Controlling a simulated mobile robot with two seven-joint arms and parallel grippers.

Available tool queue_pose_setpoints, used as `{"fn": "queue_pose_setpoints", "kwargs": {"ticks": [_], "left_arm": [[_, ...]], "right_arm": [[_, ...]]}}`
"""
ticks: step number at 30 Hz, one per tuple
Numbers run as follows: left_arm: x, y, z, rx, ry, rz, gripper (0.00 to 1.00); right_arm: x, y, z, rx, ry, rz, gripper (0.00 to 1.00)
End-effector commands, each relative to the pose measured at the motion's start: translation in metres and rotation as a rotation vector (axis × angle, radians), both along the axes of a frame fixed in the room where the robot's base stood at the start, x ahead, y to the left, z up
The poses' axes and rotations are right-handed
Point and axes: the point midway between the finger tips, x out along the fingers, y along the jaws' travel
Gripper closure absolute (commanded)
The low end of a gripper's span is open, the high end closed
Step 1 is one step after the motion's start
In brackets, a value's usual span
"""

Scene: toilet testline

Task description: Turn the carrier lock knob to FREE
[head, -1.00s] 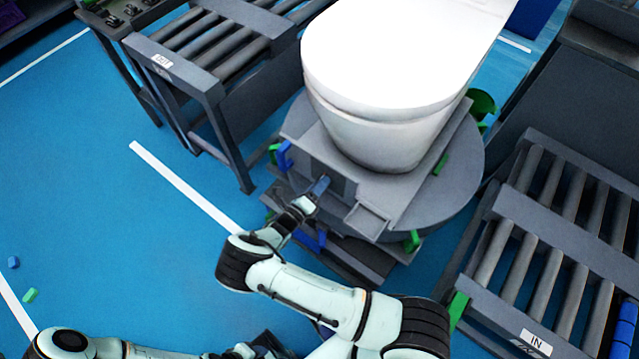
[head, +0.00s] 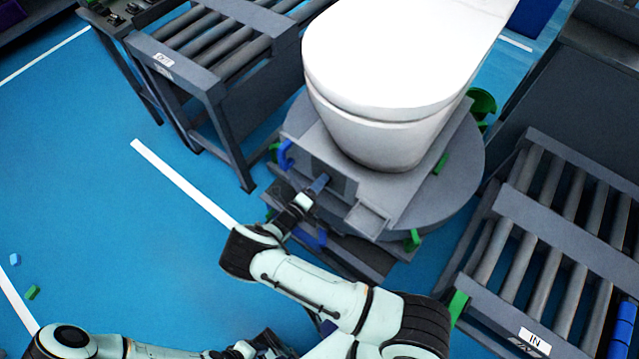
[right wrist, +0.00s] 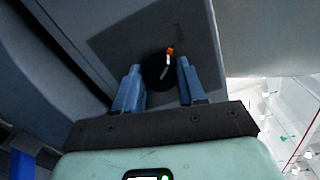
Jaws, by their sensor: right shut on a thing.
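The carrier lock knob (right wrist: 157,72) is a round black knob on a grey plate in the right wrist view. It bears a white pointer with an orange tip, directed up and slightly right. My right gripper (right wrist: 158,82) has its blue fingers on either side of the knob and is shut on it. In the head view the right gripper (head: 318,184) reaches the front of the grey carrier (head: 325,155) under the white toilet (head: 385,70); the knob is hidden there. My left arm lies along the bottom edge; its fingers cannot be made out.
An exit roller conveyor (head: 205,60) stands at the upper left and an IN conveyor (head: 545,235) at the right. Blue handles (head: 285,155) and green brackets (head: 412,240) stick out around the carrier. The blue floor (head: 100,190) at left is mostly clear.

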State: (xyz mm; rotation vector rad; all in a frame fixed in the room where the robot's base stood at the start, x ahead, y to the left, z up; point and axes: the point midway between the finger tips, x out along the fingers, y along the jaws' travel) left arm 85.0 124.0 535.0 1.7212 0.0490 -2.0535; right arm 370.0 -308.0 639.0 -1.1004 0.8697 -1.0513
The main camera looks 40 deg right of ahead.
Motion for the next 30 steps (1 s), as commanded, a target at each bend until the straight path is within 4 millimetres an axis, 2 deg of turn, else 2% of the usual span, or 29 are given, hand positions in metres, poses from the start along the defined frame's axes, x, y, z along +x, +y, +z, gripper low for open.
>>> {"fn": "queue_pose_setpoints", "kwargs": {"ticks": [1,2,4,13,17,20,30], "left_arm": [[0.000,0.000,0.000,0.000,0.000,0.000,0.57],[0.000,0.000,0.000,0.000,0.000,0.000,0.57],[0.000,0.000,0.000,0.000,0.000,0.000,0.57],[0.000,0.000,0.000,0.000,0.000,0.000,0.57],[0.000,0.000,0.000,0.000,0.000,0.000,0.57],[0.000,0.000,-0.001,0.000,-0.001,0.000,0.57],[0.001,0.000,-0.003,0.000,-0.004,0.000,0.57]], "right_arm": [[0.000,0.001,0.000,0.002,0.000,0.001,0.90],[0.000,0.001,0.000,0.002,0.000,0.001,0.56],[0.000,0.001,0.000,0.002,0.000,0.001,0.34],[0.000,0.001,0.000,0.001,-0.001,0.001,0.34],[-0.002,0.010,0.000,0.002,-0.001,0.002,0.34],[-0.007,0.026,0.001,0.002,0.000,0.004,0.34],[-0.028,0.098,0.004,0.003,-0.001,0.004,0.34]]}}
